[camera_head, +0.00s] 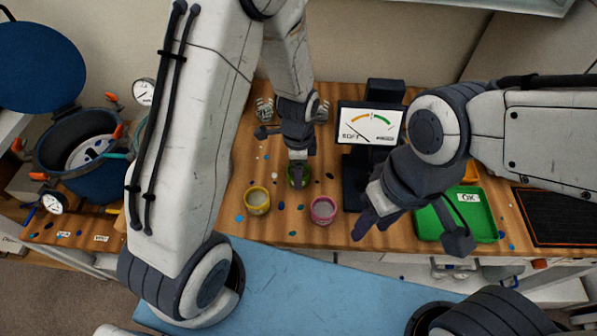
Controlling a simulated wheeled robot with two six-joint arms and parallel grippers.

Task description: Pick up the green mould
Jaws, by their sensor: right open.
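The green mould (307,178) is a small round cup on the wooden bench, between and behind the yellow mould (257,203) and the pink mould (323,211). My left gripper (298,180) points down right at the green mould and covers its middle, so only its green sides show. I cannot tell whether the fingers are closed on it. My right gripper (411,230) is open and empty, with its fingers spread over the bench's front edge near the green tray (488,214).
A gauge display (370,122) stands behind the moulds. The green tray carries an OK label, and a black panel (560,215) lies right of it. A blue pot (75,172) with its lid open is at far left. Coloured resin spots dot the bench.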

